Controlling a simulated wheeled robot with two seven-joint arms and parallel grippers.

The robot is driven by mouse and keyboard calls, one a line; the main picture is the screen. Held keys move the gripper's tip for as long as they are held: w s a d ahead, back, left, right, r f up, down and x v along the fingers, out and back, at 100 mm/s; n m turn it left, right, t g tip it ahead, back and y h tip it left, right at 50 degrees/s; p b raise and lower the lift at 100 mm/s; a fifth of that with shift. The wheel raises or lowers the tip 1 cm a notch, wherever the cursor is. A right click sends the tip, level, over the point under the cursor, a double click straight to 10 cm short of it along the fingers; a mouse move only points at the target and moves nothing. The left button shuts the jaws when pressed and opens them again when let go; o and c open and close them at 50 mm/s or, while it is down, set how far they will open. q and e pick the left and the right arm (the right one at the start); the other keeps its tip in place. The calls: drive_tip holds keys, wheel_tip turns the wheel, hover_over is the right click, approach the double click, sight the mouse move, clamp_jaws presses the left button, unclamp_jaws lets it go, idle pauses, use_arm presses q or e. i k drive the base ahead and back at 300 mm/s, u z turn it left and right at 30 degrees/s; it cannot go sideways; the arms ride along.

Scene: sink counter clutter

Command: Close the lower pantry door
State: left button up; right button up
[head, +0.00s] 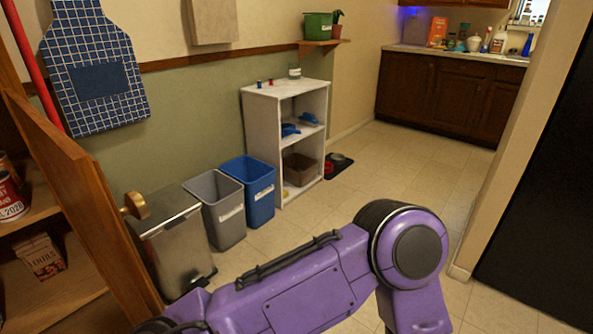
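The lower pantry door (92,195) is a wooden panel at the left, with a round brass-coloured knob (135,205) on its right-hand face. It stands open, swung out from the pantry, and the shelves (35,285) behind it are exposed. The door's lower part runs out of the picture at the bottom. A purple link and elbow of my own arm cross the bottom middle, in front of the floor. Neither of my grippers shows, so I cannot tell where they are relative to the door.
A metal trash can (172,245) stands close beside the door. A grey bin (218,210), a blue bin (250,190) and a white shelf unit (262,140) line the wall. Cans (10,195) and a box (40,257) sit on the pantry shelves.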

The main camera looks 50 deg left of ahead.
sight(77, 179)
drive_tip(key=u, duration=0.3)
drive_tip(key=i, duration=1.45)
drive_tip(key=u, duration=1.2)
drive_tip(key=i, duration=2.75)
drive_tip(key=u, duration=4.4)
drive_tip(key=i, duration=1)
drive_tip(key=z, duration=0.05)
